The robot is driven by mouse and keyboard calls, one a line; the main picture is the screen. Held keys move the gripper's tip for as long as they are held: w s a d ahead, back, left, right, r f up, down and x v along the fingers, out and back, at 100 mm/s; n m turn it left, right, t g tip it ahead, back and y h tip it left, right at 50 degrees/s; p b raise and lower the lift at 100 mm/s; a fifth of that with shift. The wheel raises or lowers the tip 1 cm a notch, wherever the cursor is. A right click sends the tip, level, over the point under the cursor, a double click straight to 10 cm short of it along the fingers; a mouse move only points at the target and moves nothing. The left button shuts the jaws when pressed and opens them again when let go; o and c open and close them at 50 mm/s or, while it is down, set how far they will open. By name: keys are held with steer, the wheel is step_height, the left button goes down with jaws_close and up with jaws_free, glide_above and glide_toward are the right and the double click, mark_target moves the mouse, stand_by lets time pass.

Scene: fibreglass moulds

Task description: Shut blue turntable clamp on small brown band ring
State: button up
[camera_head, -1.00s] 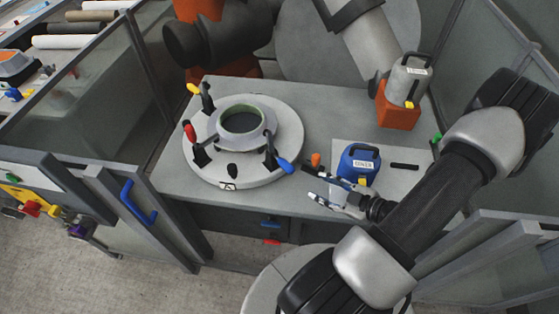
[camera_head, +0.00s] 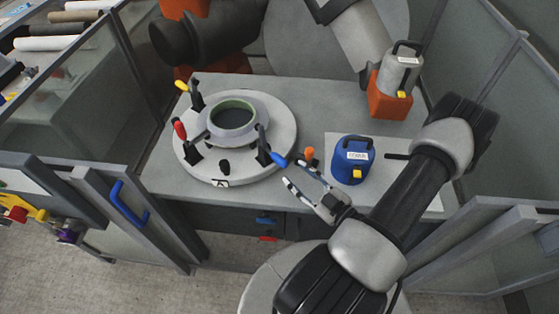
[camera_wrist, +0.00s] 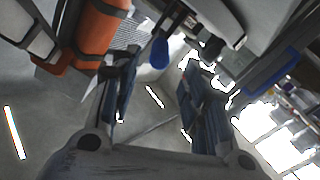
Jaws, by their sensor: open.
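The blue-handled clamp (camera_head: 263,147) stands on the front right rim of the round grey turntable (camera_head: 288,120). Its blue handle (camera_head: 278,160) slants outward and down, away from the ring. A grey flanged ring (camera_head: 257,104) with a green inner edge sits mid-turntable; I cannot make out a brown band on it. My gripper (camera_head: 291,172) is open and empty, just right of the blue handle, its fingers pointing at it. In the wrist view the blue handle (camera_wrist: 160,52) shows ahead, between the two fingers of my gripper (camera_wrist: 160,68). No contact is visible.
Red-handled (camera_head: 180,130) and yellow-handled (camera_head: 183,86) clamps stand on the turntable's left side. A small orange object (camera_head: 309,153) and a blue container (camera_head: 349,165) stand close to my gripper. A grey canister (camera_head: 402,72) sits on an orange block behind.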

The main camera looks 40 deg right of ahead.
mark_target(287, 166)
steer(key=w+b, duration=0.1)
steer(key=w, duration=0.7)
steer(key=shift+w, duration=0.3)
steer(key=shift+c, duration=0.6)
jaws_close()
